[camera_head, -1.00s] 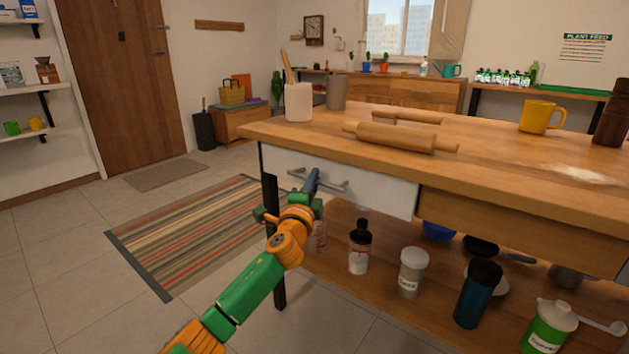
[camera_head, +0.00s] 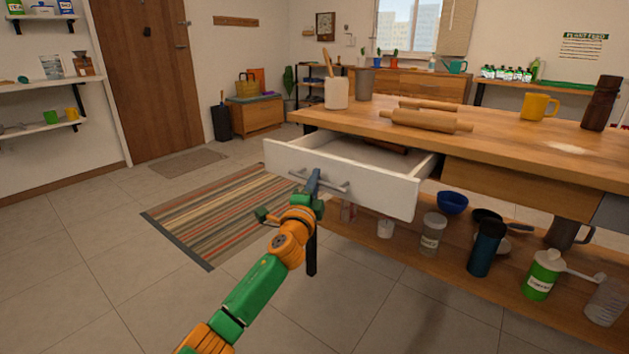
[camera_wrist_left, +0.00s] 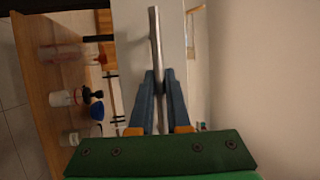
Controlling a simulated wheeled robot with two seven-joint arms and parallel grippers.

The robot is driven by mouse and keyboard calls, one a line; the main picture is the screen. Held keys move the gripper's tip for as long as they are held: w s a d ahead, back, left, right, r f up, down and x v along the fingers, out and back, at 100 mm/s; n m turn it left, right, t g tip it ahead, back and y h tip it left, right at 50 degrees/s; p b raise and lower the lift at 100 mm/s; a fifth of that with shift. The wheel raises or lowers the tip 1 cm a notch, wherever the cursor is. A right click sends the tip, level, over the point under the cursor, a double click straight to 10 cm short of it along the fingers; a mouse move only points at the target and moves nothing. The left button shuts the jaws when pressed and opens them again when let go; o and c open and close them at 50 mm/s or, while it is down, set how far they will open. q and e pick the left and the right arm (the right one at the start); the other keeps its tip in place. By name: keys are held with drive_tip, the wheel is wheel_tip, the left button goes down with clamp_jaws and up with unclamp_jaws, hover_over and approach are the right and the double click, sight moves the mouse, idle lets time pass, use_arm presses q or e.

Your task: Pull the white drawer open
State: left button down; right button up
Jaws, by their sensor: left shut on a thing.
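The white drawer (camera_head: 378,191) stands pulled out from the wooden table, and its inside shows from above. Its front carries a grey bar handle (camera_head: 338,187). My left gripper (camera_head: 313,181) is at the handle, with its blue fingers shut on the bar. In the left wrist view the two blue fingers (camera_wrist_left: 160,88) close around the grey handle (camera_wrist_left: 155,45), with the white drawer front (camera_wrist_left: 134,50) behind it. The far inside of the drawer is shaded, and part of a brown thing shows in there. My right gripper is not in view.
The floor in front, with a striped rug (camera_head: 215,215), is clear.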

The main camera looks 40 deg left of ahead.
use_arm(q)
drive_tip(key=shift+s, duration=0.4)
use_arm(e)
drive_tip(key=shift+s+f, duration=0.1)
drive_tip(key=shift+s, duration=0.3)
use_arm(q)
drive_tip(key=c, duration=0.9)
unclamp_jaws()
drive_tip(key=p+v, duration=0.1)
drive_tip(key=v, duration=0.6)
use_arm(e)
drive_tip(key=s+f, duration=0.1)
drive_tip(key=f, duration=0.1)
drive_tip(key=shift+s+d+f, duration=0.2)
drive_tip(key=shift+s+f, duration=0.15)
